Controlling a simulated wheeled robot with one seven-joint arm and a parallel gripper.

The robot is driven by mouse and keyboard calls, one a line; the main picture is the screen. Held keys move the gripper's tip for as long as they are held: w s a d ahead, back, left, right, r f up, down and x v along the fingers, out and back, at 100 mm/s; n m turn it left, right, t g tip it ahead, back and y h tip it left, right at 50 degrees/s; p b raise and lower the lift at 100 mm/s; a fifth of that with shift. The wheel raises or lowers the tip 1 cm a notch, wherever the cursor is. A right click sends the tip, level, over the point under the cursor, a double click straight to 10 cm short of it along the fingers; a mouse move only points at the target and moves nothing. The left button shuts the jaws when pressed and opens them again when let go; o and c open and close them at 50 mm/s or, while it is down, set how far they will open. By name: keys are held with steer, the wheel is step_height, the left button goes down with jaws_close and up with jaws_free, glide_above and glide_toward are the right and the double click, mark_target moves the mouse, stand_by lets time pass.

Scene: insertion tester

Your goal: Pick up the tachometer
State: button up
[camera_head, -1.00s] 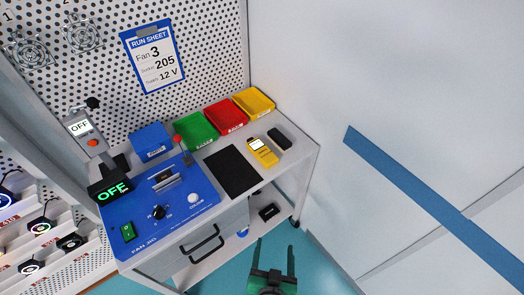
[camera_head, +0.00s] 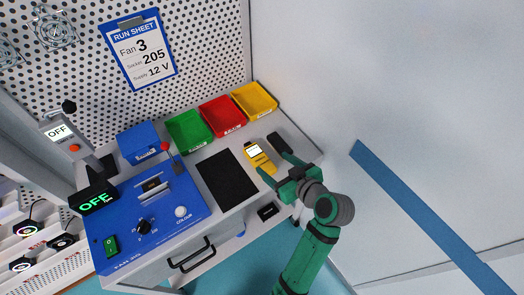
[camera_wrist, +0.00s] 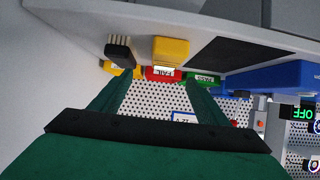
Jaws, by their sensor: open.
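The tachometer (camera_head: 260,159) is a yellow handheld device with a pale display, lying on the bench top right of the black mat. In the wrist view the tachometer (camera_wrist: 171,49) shows beyond my fingertips, roughly between their lines. My gripper (camera_head: 277,169) is open and empty, just to the front right of the tachometer; whether a finger touches it I cannot tell. In the wrist view both green fingers of my gripper (camera_wrist: 158,78) are spread with nothing between them.
A black brush (camera_head: 279,143) lies close right of the tachometer. The black mat (camera_head: 227,180) is clear. Green (camera_head: 189,131), red (camera_head: 222,115) and yellow (camera_head: 254,99) bins line the back. A blue fan tester (camera_head: 150,215) stands left. A wall (camera_head: 400,90) rises at right.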

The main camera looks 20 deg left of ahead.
mark_target(258, 156)
steer(key=a, duration=0.1)
steer(key=w+a+f, duration=0.1)
steer(key=a, duration=0.1)
steer(key=a+f, duration=0.1)
steer(key=shift+w+a+f, duration=0.15)
steer(key=shift+w+f, duration=0.05)
steer(key=shift+w, duration=0.2)
steer(key=shift+x, duration=2.6)
steer(key=shift+f, duration=0.1)
steer(key=shift+c, duration=0.4)
steer(key=c, duration=1.1)
steer(key=shift+c, duration=0.2)
